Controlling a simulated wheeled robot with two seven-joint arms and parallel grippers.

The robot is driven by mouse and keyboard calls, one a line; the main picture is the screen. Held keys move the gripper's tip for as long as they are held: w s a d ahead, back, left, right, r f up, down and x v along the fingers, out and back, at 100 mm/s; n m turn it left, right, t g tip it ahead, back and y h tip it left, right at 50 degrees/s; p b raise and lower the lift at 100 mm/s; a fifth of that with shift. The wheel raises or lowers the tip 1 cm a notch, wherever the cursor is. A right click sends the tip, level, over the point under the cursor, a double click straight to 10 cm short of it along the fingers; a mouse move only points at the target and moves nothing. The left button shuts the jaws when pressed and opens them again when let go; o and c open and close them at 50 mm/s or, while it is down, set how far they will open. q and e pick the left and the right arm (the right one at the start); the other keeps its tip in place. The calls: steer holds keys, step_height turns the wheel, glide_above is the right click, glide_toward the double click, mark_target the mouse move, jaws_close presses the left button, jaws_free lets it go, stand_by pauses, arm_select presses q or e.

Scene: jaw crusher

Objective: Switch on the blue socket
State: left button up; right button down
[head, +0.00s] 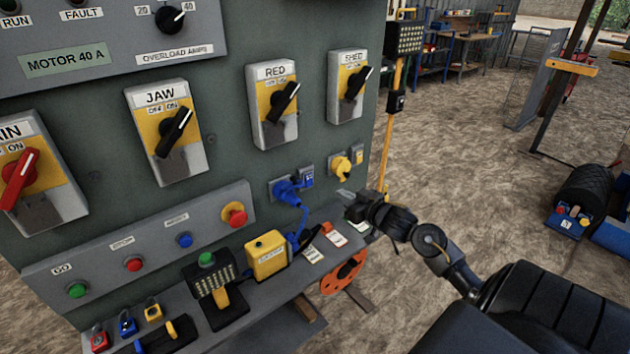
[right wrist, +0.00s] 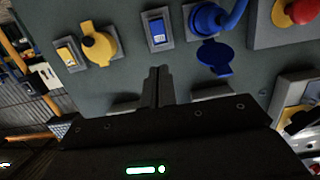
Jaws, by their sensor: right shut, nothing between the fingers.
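The blue socket (head: 284,190) is on the upright panel with a blue plug and cable in it. In the right wrist view the blue socket (right wrist: 203,18) has a blue flap (right wrist: 214,56) hanging open. Its blue switch (head: 306,178) sits on a grey plate just beside it, and in the right wrist view the switch (right wrist: 157,30) is straight ahead of my fingertips. Which way the switch is set is too small to tell. My right gripper (head: 347,197) is shut and empty, apart from the switch, with its fingers (right wrist: 158,72) pointing at the panel. My left gripper is not in view.
A yellow socket (head: 341,166) with a yellow switch (head: 357,154) is right of the blue one. Rotary switches and a red button (head: 236,215) are on the panel.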

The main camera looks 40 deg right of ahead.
steer(key=shift+w+f, duration=0.1)
steer(key=p, duration=0.2)
glide_toward(309, 177)
steer(key=w, duration=0.5)
steer(key=shift+w+f, duration=0.15)
steer(key=shift+f, duration=0.25)
steer(key=shift+w+f, duration=0.2)
steer(key=shift+w, duration=0.55)
